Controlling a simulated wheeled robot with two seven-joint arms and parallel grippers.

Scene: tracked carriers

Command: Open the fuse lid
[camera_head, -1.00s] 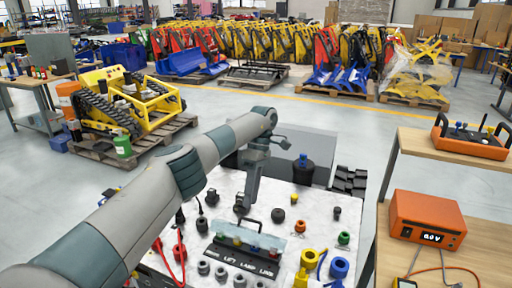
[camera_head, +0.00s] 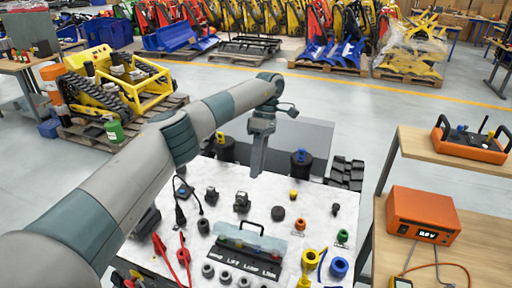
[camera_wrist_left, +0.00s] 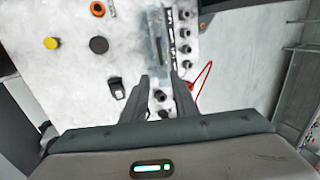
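The fuse lid (camera_head: 272,246) is a pale, see-through cover with a black handle on the dark labelled fuse box (camera_head: 240,266). It lies over coloured fuses and looks shut. My right gripper is not in view.
The white panel (camera_head: 222,182) carries several knobs, plugs and rings around the box. Red leads (camera_head: 182,256) lie at its left. An orange meter (camera_head: 425,214) stands on the wooden bench at the right. Air above the panel is free apart from my left arm.

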